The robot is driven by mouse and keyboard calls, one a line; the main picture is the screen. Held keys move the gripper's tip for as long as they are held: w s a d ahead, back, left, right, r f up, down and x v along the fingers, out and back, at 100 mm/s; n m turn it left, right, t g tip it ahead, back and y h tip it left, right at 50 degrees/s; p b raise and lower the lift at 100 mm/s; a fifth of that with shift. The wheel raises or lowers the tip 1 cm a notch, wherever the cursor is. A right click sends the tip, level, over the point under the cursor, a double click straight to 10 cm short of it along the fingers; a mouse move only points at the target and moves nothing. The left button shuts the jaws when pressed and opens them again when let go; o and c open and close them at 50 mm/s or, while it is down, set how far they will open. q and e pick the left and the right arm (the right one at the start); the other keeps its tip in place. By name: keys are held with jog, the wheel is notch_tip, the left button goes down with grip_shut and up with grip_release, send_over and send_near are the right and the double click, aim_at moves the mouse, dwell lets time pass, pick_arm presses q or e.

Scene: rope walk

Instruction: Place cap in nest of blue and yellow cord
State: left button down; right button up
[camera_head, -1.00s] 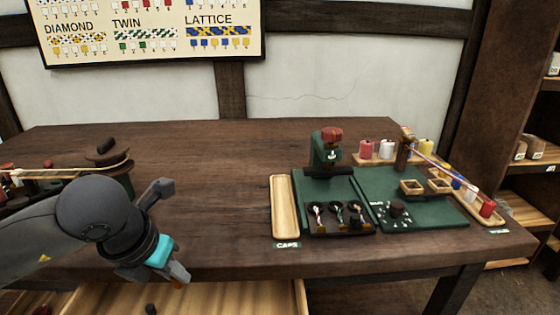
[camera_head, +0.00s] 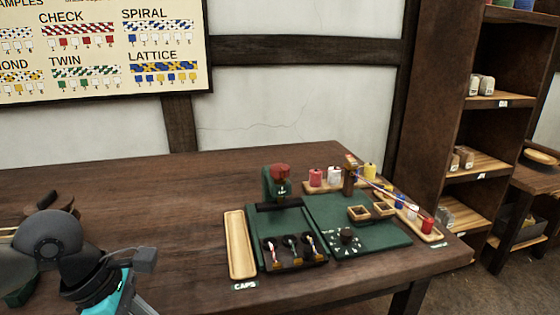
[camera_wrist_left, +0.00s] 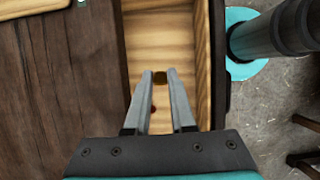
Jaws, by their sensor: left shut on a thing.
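In the left wrist view my left gripper (camera_wrist_left: 161,76) is shut on a small dark brass-coloured cap (camera_wrist_left: 160,77), above an open wooden drawer (camera_wrist_left: 150,35). In the head view my left arm is at the lower left and its fingertips are out of frame. A dark tray with three round nests (camera_head: 290,262) stands on the green board's front edge, well to the right of my arm. Short cord ends show in the nests. My right gripper is not in view.
An empty wooden caps tray (camera_head: 239,246) lies left of the nests. A green press with a red top (camera_head: 279,180) stands behind them. The table's left middle is clear.

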pick_arm(q)
jog(key=shift+d+r+m+g, duration=0.3)
jog(key=shift+r+m+g, duration=0.15)
jog(key=shift+m, duration=0.45)
jog(key=d+r+m+g+y+p, duration=0.3)
jog(key=r+m, duration=0.5)
jog(key=m, duration=1.1)
jog(key=shift+s+g+y+p, duration=0.45)
jog(key=shift+g+y+p, duration=0.25)
jog(key=shift+g+p, duration=0.4)
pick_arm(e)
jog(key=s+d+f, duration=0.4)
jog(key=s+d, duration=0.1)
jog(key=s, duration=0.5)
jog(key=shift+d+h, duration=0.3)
